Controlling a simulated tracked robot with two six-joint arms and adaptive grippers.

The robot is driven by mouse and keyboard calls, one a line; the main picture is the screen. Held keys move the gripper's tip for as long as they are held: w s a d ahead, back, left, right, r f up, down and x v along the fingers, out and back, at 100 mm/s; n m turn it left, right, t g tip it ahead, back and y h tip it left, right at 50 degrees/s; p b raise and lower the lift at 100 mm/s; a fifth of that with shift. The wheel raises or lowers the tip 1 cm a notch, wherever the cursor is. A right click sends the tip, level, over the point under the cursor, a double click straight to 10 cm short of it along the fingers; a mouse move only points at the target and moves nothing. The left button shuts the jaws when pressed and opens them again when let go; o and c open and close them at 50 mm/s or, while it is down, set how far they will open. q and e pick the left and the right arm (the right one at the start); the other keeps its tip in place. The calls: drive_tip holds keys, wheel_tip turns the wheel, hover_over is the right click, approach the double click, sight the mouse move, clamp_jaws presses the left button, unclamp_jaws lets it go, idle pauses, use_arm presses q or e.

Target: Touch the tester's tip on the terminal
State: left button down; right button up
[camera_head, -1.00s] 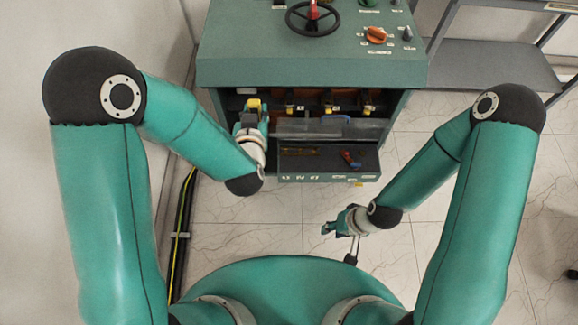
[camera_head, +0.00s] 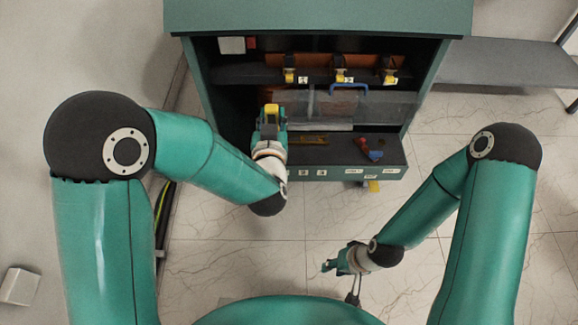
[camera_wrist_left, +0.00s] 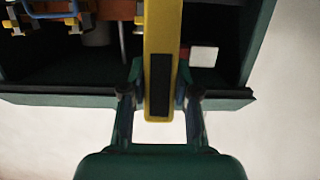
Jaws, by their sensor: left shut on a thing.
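My left gripper (camera_head: 270,128) is shut on the yellow tester (camera_head: 272,110), in front of the open cabinet's left part. In the left wrist view, the tester (camera_wrist_left: 162,35) stands between the fingers (camera_wrist_left: 160,85) and runs out past the top edge, so its tip is hidden. Three terminals with yellow ends, the left (camera_head: 290,75), middle (camera_head: 340,75) and right (camera_head: 390,77), sit in a row inside the cabinet, apart from the tester. My right gripper (camera_head: 330,265) is over the floor at lower right; its jaws are too small to read.
The green cabinet (camera_head: 320,18) has a clear panel (camera_head: 390,108) with a blue handle (camera_head: 349,87) before the terminals. A dark tray (camera_head: 345,165) below holds a red-and-blue tool (camera_head: 369,149). A grey shelf (camera_head: 500,65) stands at right. Floor between my arms is clear.

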use_arm(q)
wheel_tip(320, 180, down, 13)
drive_tip(key=w+d+t+b, duration=0.1)
drive_tip(key=d+b, duration=0.1)
drive_tip(key=b, duration=1.3)
drive_tip(key=w+f, duration=0.2)
drive_tip(key=w, duration=0.8)
drive_tip(key=shift+d+f, duration=0.2)
drive_tip(key=shift+s, duration=0.2)
idle(1.0)
wheel_tip(320, 180, up, 4)
drive_tip(key=shift+p, duration=1.2)
